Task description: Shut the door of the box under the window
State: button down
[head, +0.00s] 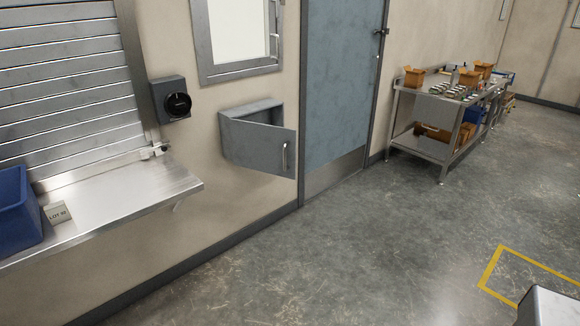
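A grey metal box (252,106) is fixed to the wall under the window (240,35). Its door (252,146) stands partly open. The door seems hinged at its left edge, with its right edge swung out from the wall. A pale upright handle (285,158) is near the door's free right edge. A gap shows between the door's top edge and the box, and most of the inside is hidden behind the door. My gripper is not in view.
A steel counter (125,205) with a blue bin (15,210) juts out left of the box. A closed blue door (340,85) is right of it. A steel cart (420,147) with cartons stands farther right. The floor before the box is clear.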

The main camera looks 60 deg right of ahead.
aim_at(267, 149)
jog(key=z, duration=0.05)
jog(key=i, duration=1)
jog(key=u, duration=0.05)
